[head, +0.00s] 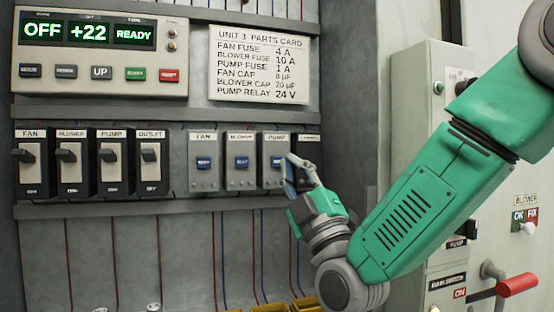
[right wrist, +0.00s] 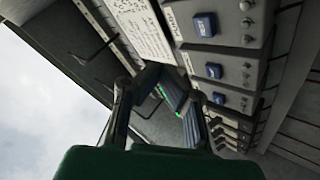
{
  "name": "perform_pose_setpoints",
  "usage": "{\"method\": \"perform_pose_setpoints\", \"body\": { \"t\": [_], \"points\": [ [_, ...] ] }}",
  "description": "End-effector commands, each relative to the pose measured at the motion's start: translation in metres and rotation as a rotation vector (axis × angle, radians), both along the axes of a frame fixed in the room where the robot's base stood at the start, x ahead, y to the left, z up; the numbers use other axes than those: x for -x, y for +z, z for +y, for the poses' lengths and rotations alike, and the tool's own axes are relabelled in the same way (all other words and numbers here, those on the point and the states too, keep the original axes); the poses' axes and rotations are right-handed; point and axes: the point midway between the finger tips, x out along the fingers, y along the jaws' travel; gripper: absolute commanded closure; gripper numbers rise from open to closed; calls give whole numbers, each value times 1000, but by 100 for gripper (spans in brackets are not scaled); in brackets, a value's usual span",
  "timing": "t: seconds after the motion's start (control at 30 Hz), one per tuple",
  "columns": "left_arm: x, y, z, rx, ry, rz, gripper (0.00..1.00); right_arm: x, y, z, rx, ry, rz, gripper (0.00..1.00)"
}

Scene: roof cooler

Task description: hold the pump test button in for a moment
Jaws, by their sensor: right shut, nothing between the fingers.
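The pump module (head: 274,178) is a grey block with a blue test button (head: 277,161), third in the right-hand row of blocks on the panel. In the right wrist view its blue button (right wrist: 204,25) is at the top and in plain sight, apart from the fingers in the picture. My right gripper (head: 289,163) is shut and empty, its fingertips at the right edge of the pump module in the head view. I cannot tell whether they touch the block. The gripper also shows in the right wrist view (right wrist: 165,75). My left gripper is out of view.
Fan (head: 204,180) and blower (head: 241,178) modules stand left of the pump module, with a row of black breakers (head: 84,165) beyond. A display unit (head: 100,52) reads OFF, +22, READY. A parts card (head: 260,64) is above. A red-handled lever (head: 516,285) is lower right.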

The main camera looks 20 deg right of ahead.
Motion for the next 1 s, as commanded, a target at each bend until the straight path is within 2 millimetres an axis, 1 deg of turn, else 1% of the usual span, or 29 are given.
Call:
{"method": "perform_pose_setpoints", "body": {
  "t": [0.03, 0.13, 0.3, 0.4, 0.6, 1.0],
  "points": [
    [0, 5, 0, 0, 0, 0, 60, -8, 2, 0, -2, -2, 0, 100],
    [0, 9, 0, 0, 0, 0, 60, -21, 1, 0, -1, -1, 1, 100],
    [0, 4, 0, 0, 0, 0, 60, -38, -1, 1, 0, 0, 0, 100],
    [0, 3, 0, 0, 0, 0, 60, -44, 0, 2, -1, 0, -1, 100],
    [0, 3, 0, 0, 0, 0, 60, -48, 0, 1, 0, -1, -1, 100],
    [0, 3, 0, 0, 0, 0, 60, -48, 0, 1, -1, 0, -1, 100]
  ]
}}
